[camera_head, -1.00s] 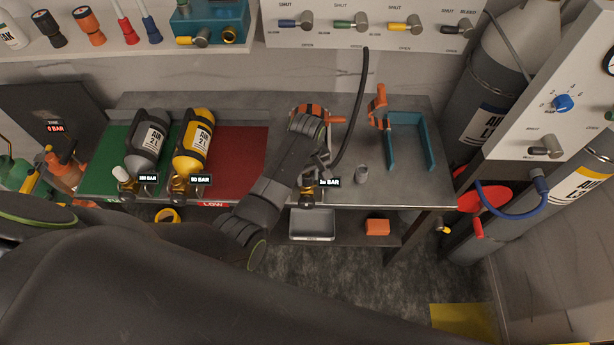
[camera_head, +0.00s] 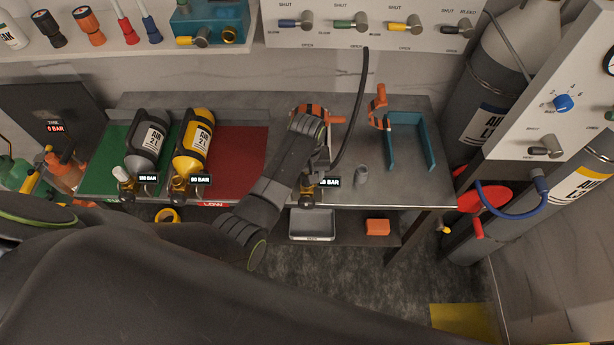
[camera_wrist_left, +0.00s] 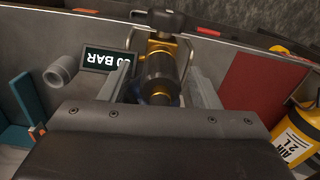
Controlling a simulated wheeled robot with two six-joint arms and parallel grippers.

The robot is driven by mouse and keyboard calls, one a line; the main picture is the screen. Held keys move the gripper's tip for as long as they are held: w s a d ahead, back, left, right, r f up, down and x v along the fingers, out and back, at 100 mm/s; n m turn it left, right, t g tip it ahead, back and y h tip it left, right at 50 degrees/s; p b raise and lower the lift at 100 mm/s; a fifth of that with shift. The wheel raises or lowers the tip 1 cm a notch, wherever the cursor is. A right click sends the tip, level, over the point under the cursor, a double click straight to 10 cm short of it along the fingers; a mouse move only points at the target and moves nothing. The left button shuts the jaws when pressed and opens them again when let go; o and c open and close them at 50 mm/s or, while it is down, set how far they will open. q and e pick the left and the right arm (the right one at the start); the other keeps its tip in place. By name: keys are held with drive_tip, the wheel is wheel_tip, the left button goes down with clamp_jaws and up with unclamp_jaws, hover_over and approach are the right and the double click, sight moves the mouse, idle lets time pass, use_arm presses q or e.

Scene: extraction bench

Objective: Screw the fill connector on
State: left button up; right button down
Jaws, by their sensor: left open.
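My left gripper (camera_head: 318,168) is over the front of the bench, at the valve of a cylinder mostly hidden under my arm. In the left wrist view its two fingers (camera_wrist_left: 160,92) are apart, on either side of a dark, brass-ended cylindrical fitting (camera_wrist_left: 158,73), which looks like the fill connector. The fitting is in line with the brass valve (camera_wrist_left: 170,47); I cannot tell whether it is threaded on or whether the fingers touch it. The black fill hose (camera_head: 355,115) hangs down to this spot. My right gripper is not in view.
A pressure display (camera_head: 331,182) is beside the valve, partly covered. A small grey cap (camera_head: 361,171) stands to the right, before a teal bracket (camera_head: 431,150). Grey (camera_head: 147,145) and yellow (camera_head: 194,147) cylinders lie left on green and red mats. An orange clamp (camera_head: 378,108) stands behind.

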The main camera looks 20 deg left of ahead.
use_arm(q)
drive_tip(key=n, duration=0.5)
drive_tip(key=shift+n, duration=0.3)
drive_tip(key=n, duration=0.5)
drive_tip(key=c, duration=1.1)
drive_tip(key=m, duration=0.4)
drive_tip(key=o, duration=1.2)
drive_tip(key=shift+c, duration=0.2)
